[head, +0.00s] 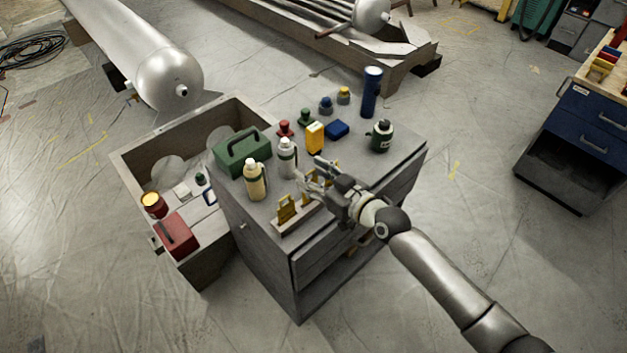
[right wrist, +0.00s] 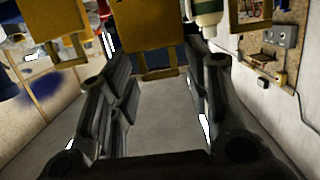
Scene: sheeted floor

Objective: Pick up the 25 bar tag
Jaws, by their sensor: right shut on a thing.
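Several yellow tags stand on a light rack (head: 300,217) at the front of the grey cabinet top. One yellow tag (head: 287,208) shows clearly at the rack's left end; other tags are partly covered by my right gripper. My right gripper (head: 316,180) is at the rack from the right. In the right wrist view a yellow tag (right wrist: 152,28) is between the fingers of my right gripper (right wrist: 160,75), which is shut on it. Other yellow tags are to its left (right wrist: 52,18) and right (right wrist: 250,18). No lettering is legible. My left gripper is out of view.
An open crate (head: 128,165) adjoins on the left.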

